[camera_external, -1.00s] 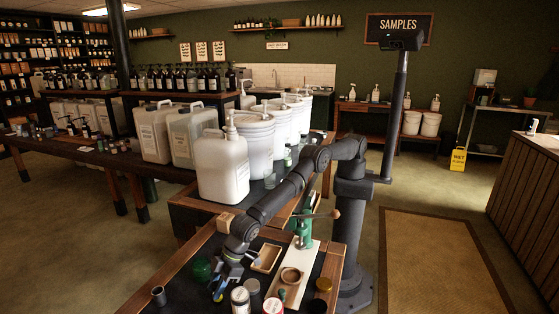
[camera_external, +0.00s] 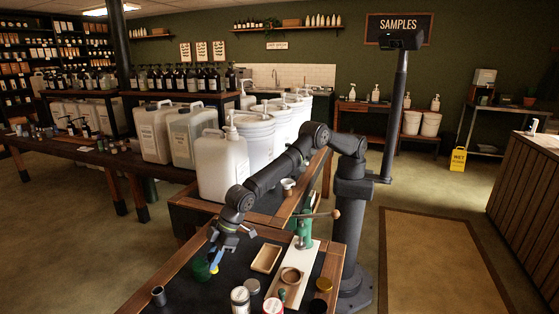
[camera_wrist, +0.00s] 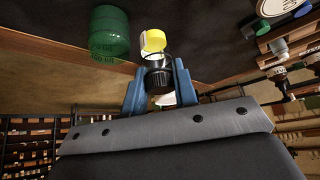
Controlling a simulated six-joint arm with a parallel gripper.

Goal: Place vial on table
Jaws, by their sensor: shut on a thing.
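My gripper (camera_external: 220,255) is shut on a small vial with a black cap and a yellow part. The vial (camera_wrist: 153,42) shows between the blue fingers (camera_wrist: 159,85) in the wrist view, yellow end away from the palm. In the external view the vial's yellow part (camera_external: 216,259) hangs below the gripper, over the left part of the dark-topped table (camera_external: 190,291). I cannot tell whether it touches the table. A green jar (camera_external: 200,269) stands just left of it, and this jar (camera_wrist: 109,33) is also beside the vial in the wrist view.
A wooden tray (camera_external: 266,258), a green hand press (camera_external: 304,232), several jars and lids stand to the right on the table. A dark cup (camera_external: 158,296) is at its left front. Large white containers (camera_external: 222,166) stand behind. Dark tabletop is clear between cup and jars.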

